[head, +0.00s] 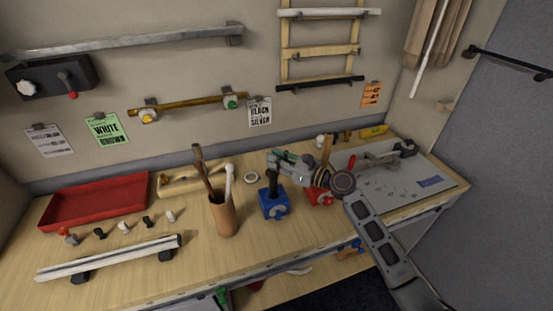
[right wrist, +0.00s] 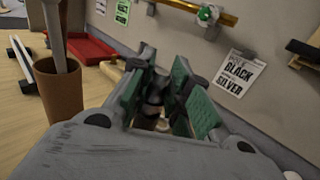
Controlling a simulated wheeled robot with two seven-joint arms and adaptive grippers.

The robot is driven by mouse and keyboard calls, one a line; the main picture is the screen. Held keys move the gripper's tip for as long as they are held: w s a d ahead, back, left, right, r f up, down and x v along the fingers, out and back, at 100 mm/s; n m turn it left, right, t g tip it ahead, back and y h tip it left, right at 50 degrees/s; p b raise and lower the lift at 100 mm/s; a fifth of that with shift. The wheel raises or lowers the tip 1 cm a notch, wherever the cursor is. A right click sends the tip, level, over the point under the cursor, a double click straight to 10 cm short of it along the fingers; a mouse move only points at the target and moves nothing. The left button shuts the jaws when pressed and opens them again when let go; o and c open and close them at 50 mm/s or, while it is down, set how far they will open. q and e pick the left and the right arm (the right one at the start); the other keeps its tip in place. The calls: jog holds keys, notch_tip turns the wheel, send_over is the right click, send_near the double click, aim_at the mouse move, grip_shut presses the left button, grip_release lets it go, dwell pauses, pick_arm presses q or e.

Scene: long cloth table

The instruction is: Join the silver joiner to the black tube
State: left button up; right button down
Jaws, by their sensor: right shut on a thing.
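My right gripper (head: 283,162) reaches in from the right above the table, next to the blue block. In the right wrist view, its green-padded fingers (right wrist: 160,82) are closed around a small dark grey, metallic-looking piece (right wrist: 154,100), perhaps the silver joiner; the fingers partly hide it. A short black tube (head: 272,184) stands upright in the blue block (head: 274,204), just below the fingertips in the head view. I cannot tell whether the held piece touches it. My left gripper is not in view.
A brown cup (head: 222,215) with long tools stands left of the blue block. A red tray (head: 97,201), several small fittings (head: 124,227) and a pale rail (head: 110,258) lie farther left. A red block (head: 319,197) and grey board (head: 400,180) are right.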

jog(key=shift+f+b, duration=0.3)
jog(key=shift+f, duration=0.3)
jog(key=c, duration=1.3)
grip_release()
jog(key=shift+o, duration=0.2)
jog(key=shift+d, duration=0.15)
jog(key=v, duration=1.1)
jog(key=shift+s+d, duration=0.25)
jog(key=shift+d, duration=0.05)
